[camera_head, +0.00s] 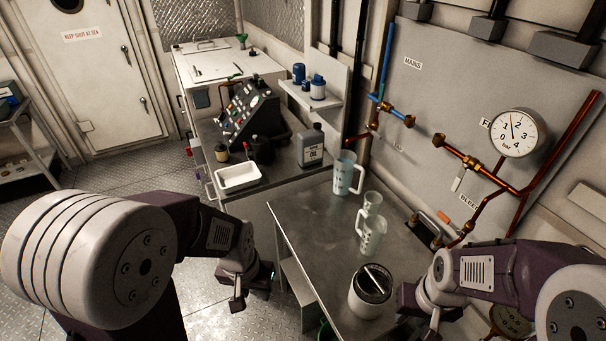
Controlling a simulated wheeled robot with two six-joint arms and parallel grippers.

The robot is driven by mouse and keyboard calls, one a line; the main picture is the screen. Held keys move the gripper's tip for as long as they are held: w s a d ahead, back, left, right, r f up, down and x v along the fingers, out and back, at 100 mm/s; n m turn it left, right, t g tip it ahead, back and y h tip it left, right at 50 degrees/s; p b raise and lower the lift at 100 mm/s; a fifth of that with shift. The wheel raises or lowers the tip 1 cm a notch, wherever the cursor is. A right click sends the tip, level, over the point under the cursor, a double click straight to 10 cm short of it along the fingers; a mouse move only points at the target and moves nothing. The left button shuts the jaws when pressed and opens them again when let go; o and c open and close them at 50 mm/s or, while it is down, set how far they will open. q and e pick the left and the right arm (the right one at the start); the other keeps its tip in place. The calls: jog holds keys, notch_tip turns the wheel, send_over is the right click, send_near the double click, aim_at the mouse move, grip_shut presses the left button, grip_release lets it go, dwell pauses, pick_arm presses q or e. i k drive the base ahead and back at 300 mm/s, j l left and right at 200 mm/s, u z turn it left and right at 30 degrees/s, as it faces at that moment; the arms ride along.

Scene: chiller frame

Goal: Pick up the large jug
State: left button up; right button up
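The large jug (345,176), clear with a handle, stands upright at the far end of the metal table (318,225). Two smaller clear vessels stand nearer: a small one (372,202) and a mid-sized jug (372,238) with dark markings. My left gripper (243,292) hangs off the table's left side, apart from the jugs; its finger gap is not clear. My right gripper (428,318) is low at the table's right side, beside a white tub, also apart from the jugs; its fingers are partly hidden. Nothing shows in either gripper.
A white tub with a dark top (370,291) stands at the table's near end. Pipes and a gauge (518,132) line the wall at right. A bench behind holds an oil bottle (311,147) and a white tray (238,177). The table's left part is clear.

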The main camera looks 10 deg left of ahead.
aim_at(343, 165)
jog(key=j+z, duration=0.25)
jog(key=j, duration=0.2)
jog(key=k+j+z, duration=0.1)
jog(key=j+z, duration=0.15)
jog(key=j, duration=0.2)
jog(key=i+j+z, duration=0.15)
jog(key=j+z, duration=0.25)
jog(key=i+j+z, duration=0.1)
jog(key=j+z, duration=0.3)
jog(key=j, duration=0.2)
jog(key=j+z, duration=0.4)
jog(key=i+j+z, duration=0.55)
jog(key=j, duration=0.15)
jog(key=k, duration=0.1)
